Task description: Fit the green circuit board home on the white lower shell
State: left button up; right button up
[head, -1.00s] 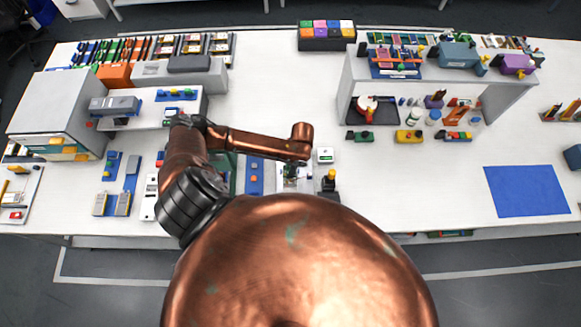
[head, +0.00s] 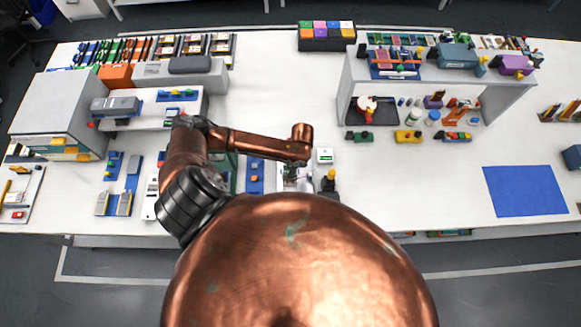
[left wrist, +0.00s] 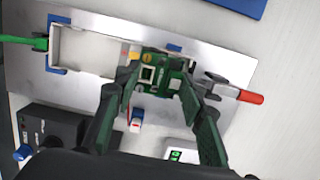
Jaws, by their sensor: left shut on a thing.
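My left gripper (left wrist: 161,78) is shut on the green circuit board (left wrist: 160,72), its fingers on either side of the board in the left wrist view. The board is over the silver plate (left wrist: 215,64); I cannot tell whether it touches anything below. A white, shallow, open frame, which looks like the lower shell (left wrist: 84,68), lies on the plate to the left of the board, between blue corner blocks. In the head view my left arm and copper body parts cover most of this spot. My right gripper is not in view.
A clamp with a red handle (left wrist: 251,97) stands right of the board, and a green handle (left wrist: 24,40) is at the plate's left. A black box (left wrist: 58,135) sits near the plate. The blue mat (head: 525,190) at the right is bare.

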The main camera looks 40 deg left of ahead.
pick_arm(q)
jog(key=shift+f, duration=1)
dwell(0.4)
jog(key=o, duration=1.2)
jog(key=r, duration=0.4)
jog(key=d+r, duration=0.1)
jog(key=r, duration=0.3)
jog(key=w+r, duration=0.1)
jog(key=r, duration=0.2)
jog(key=shift+w+d+r, duration=0.1)
jog(key=shift+d+r, duration=0.1)
jog(key=shift+r, duration=0.2)
